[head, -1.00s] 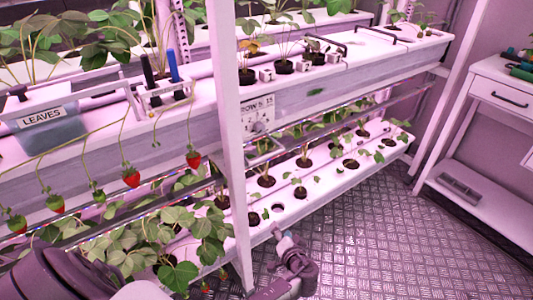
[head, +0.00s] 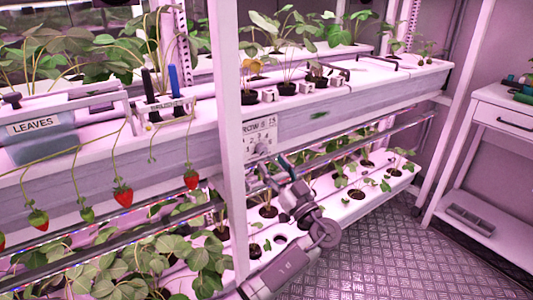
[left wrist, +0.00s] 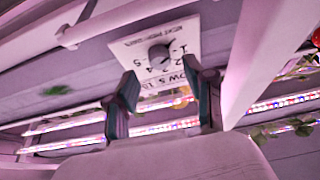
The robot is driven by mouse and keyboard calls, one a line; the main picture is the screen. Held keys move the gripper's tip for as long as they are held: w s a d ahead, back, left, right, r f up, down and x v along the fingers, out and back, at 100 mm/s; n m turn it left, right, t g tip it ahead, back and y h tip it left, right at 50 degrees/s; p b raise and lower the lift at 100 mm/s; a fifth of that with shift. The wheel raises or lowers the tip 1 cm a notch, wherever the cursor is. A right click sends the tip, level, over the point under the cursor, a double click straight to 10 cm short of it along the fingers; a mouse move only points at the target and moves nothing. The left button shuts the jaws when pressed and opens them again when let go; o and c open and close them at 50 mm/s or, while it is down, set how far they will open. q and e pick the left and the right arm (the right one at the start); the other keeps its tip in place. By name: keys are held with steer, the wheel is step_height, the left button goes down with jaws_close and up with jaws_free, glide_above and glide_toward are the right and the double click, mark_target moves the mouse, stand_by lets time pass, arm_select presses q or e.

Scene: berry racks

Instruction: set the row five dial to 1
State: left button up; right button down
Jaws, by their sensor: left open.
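The row dial plate (head: 255,131) is a white label with numbers and "ROW 5" lettering, on the front of the upper gutter, just right of the white upright. Its round grey knob (head: 262,148) is low on the plate. In the left wrist view the knob (left wrist: 160,54) stands beyond the fingertips, with printed numbers beside it; its pointer setting is too small to read. My left gripper (head: 273,167) is just below the plate, its fingers pointing up toward it. In the left wrist view the open, empty fingers (left wrist: 164,88) frame the lower plate, apart from the knob. My right gripper is out of view.
The white upright (head: 228,150) stands close left of the dial. A lower gutter (head: 345,212) with plants runs below my arm. Strawberries (head: 123,194) hang at the left. A LEAVES bin (head: 35,140) sits on the upper gutter. The metal floor (head: 400,250) is clear at the right.

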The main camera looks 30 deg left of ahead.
mark_target(263, 152)
arm_select(q)
steer(key=shift+x, duration=1.95)
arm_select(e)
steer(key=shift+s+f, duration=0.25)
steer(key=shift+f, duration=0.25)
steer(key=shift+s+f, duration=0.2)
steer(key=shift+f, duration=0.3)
arm_select(q)
jaws_close()
